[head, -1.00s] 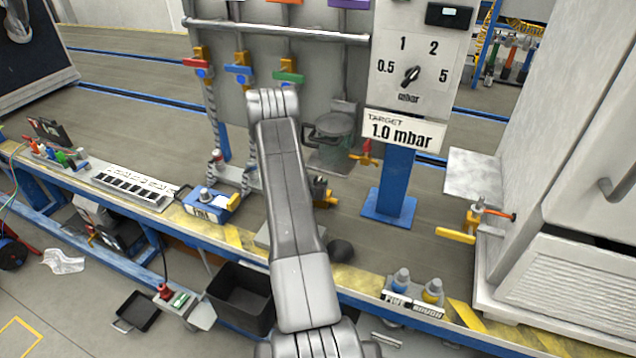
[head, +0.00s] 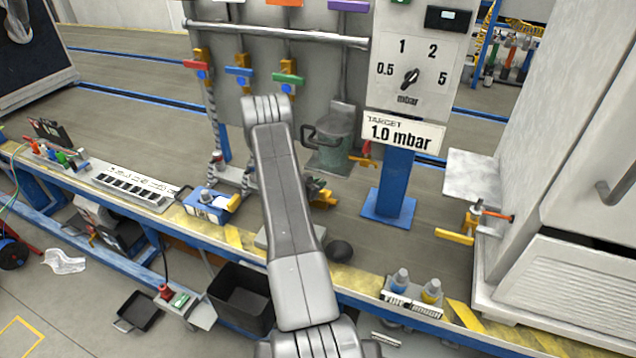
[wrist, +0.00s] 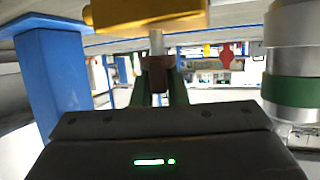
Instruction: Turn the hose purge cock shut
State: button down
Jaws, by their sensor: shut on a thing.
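The hose purge cock appears to be the small cock with a yellow body (wrist: 150,12) at the top of the wrist view. A pale stem runs from this body to a dark reddish-brown handle (wrist: 158,76). My gripper (wrist: 158,88) is shut on that handle, with one finger on each side. In the head view a yellow part of what looks like the same cock (head: 323,198) shows just right of my arm, low over the bench. My arm hides most of the cock and the jaws there.
A blue post (head: 396,180) with the dial panel (head: 425,65) stands to the right. A green-grey pot (head: 334,140) stands behind, with a small yellow-and-red cock (head: 362,160) beside it. Hose valves with red, blue and green handles (head: 287,80) stand to the left.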

jog(key=shift+f+m+g+h, duration=0.1)
jog(key=shift+m+g+h, duration=0.8)
jog(key=shift+m+g, duration=0.15)
jog(key=c, duration=1.4)
grip_release()
jog(key=shift+c, duration=0.2)
jog(key=v, duration=1.4)
jog(key=shift+b, duration=0.3)
jog(key=shift+c, duration=0.4)
